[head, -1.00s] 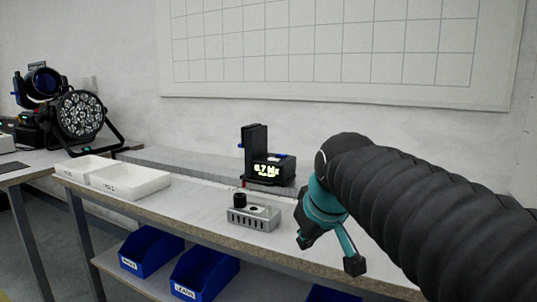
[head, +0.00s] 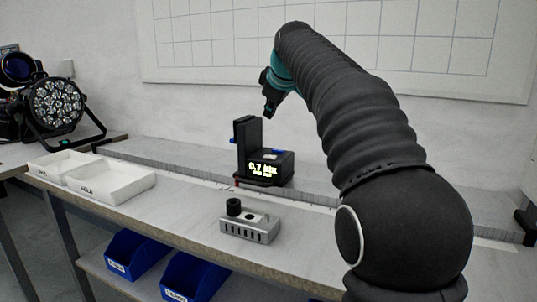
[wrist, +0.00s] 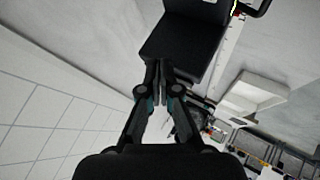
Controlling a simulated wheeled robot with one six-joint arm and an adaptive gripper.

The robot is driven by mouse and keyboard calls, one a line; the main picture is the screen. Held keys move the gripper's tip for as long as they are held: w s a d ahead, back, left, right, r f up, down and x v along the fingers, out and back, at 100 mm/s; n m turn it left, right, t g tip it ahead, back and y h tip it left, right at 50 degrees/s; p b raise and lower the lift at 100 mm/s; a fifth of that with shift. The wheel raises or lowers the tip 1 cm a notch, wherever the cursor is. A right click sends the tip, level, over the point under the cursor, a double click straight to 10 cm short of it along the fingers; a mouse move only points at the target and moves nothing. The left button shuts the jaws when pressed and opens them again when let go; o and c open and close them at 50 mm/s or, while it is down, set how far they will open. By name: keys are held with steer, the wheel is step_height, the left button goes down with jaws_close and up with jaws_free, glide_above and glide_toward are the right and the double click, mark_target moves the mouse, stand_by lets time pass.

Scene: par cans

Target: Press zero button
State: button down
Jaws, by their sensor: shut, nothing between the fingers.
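A black meter (head: 262,168) stands on the bench against the back ledge, with a lit yellow display reading about 0.7 klx and a tall black upright at its left. Small blue parts show on its top (head: 279,151) and at its left side. I cannot tell which part is the zero button. My gripper (head: 268,109) is shut and empty, pointing down above the meter and apart from it in the head view. In the wrist view the shut fingertips (wrist: 161,84) appear just in front of a large black surface, likely the meter's upright (wrist: 185,42); contact cannot be told.
A metal block (head: 249,228) with a black knob stands in front of the meter. White trays (head: 112,196) lie to its left, and a stage light (head: 57,105) stands further left. Blue bins (head: 137,262) sit on the shelf below. The bench between trays and block is clear.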

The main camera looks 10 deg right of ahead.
mark_target(271, 157)
step_height(271, 157, down, 9)
steer(key=b, duration=0.5)
steer(key=shift+r, duration=0.1)
stand_by(1.7)
steer(key=shift+f+b, duration=0.35)
steer(key=shift+f, duration=0.1)
steer(key=shift+f, duration=0.35)
stand_by(0.7)
steer(key=shift+r, duration=0.1)
steer(key=shift+r+p, duration=0.6)
steer(key=shift+r, duration=0.1)
